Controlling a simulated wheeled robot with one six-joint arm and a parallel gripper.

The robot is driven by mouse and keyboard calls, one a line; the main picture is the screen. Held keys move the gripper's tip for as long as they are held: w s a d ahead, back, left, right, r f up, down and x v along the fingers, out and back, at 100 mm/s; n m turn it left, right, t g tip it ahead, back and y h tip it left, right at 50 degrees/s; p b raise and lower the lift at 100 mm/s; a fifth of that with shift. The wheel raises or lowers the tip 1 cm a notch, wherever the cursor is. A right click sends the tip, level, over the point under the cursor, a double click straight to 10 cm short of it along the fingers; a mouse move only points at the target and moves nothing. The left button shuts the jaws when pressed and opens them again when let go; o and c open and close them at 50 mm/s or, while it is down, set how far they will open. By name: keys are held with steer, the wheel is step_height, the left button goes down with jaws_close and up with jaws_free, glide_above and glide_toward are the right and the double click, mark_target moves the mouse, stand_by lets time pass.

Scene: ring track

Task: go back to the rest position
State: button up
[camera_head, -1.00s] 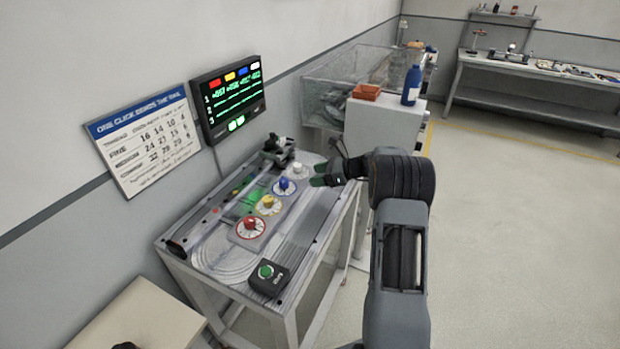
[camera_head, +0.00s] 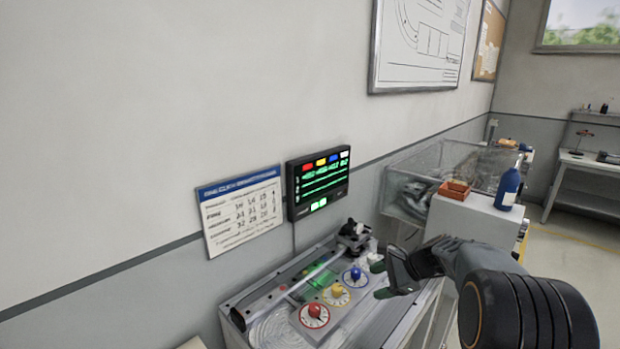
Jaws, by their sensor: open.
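My gripper (camera_head: 380,280) is open and empty. It hovers at the right side of the ring-track table (camera_head: 372,330), near the blue knob (camera_head: 356,273) and to the right of it. The yellow knob (camera_head: 337,291) and the red knob (camera_head: 314,310) sit in a row toward the front left. A white knob (camera_head: 374,258) is partly hidden behind the gripper. A green glow (camera_head: 320,277) lies on the table left of the knobs.
A lit screen (camera_head: 318,182) and a printed chart (camera_head: 240,212) hang on the wall behind the table. A white cabinet with an orange bin (camera_head: 454,190) and a blue bottle (camera_head: 508,189) stands right of the table, beside a clear-walled box (camera_head: 420,178).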

steer(key=s+a+r+n+h, duration=0.1)
steer(key=s+n+h, duration=0.3)
steer(key=s+n, duration=0.4)
steer(key=s+a+r+n+h, duration=0.1)
steer(key=s+n+h, duration=0.3)
steer(key=s+n, duration=0.5)
steer(key=s, duration=0.6)
steer(key=shift+s+a+h, duration=0.15)
steer(key=shift+a+h, duration=0.15)
steer(key=shift+a, duration=0.05)
stand_by(0.4)
